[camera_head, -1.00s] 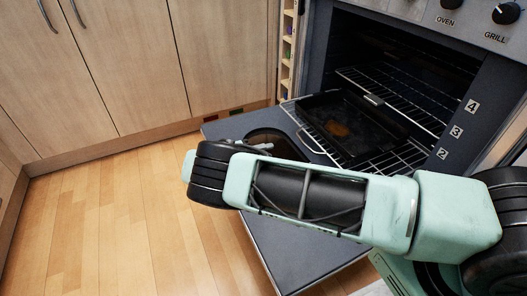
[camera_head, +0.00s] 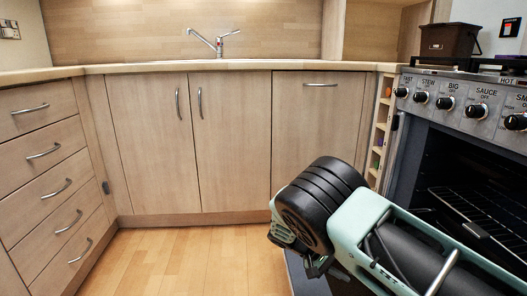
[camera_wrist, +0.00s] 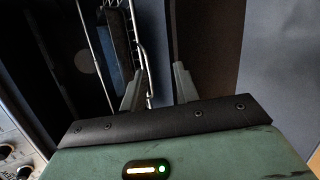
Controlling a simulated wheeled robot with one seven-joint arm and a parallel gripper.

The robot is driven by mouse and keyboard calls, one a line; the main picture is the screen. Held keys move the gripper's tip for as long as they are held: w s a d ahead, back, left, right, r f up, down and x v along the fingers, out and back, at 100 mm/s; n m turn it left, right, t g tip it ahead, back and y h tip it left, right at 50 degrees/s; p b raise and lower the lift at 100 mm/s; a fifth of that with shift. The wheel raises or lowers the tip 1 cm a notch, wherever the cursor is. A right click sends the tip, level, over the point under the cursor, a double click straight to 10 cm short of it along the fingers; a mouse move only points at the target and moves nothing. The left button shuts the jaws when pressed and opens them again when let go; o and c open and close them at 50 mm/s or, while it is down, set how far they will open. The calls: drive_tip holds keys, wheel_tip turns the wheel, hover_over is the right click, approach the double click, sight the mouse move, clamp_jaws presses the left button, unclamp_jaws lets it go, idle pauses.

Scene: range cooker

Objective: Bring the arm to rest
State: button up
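My arm (camera_head: 390,240), mint green with black joints, crosses the lower right of the head view in front of the oven. Beyond the fingers in the wrist view are the wire rack (camera_wrist: 100,62) and a dark tray edge (camera_wrist: 118,45).
The oven (camera_head: 440,165) stands open at the right, with a rack (camera_head: 470,208) inside; its lowered door is mostly hidden behind my arm. Wooden cupboards (camera_head: 235,140) and drawers (camera_head: 40,150) line the back and left. The wooden floor (camera_head: 185,262) at centre left is clear.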

drive_tip(key=s+a+r+n+y+p, duration=0.1)
drive_tip(key=s+a+r+n+y, duration=0.1)
drive_tip(key=s+a+r+y, duration=0.45)
drive_tip(key=s+a+r+n+y+p, duration=0.1)
drive_tip(key=s+a+r+y, duration=0.2)
drive_tip(key=s+r, duration=0.65)
drive_tip(key=s+r+n+t+y+p, duration=0.1)
drive_tip(key=s+r+n, duration=0.1)
drive_tip(key=s+r, duration=0.45)
drive_tip(key=s+r+n+t+y+p, duration=0.1)
drive_tip(key=s+r+n+t+y, duration=0.15)
drive_tip(key=s, duration=0.75)
wheel_tip(320, 180, up, 39)
drive_tip(key=g+h+p, duration=0.1)
drive_tip(key=p, duration=3.6)
drive_tip(key=shift+w+d+f+p, duration=0.2)
drive_tip(key=shift+p, duration=0.1)
drive_tip(key=shift+d+m, duration=0.15)
drive_tip(key=shift+m, duration=0.1)
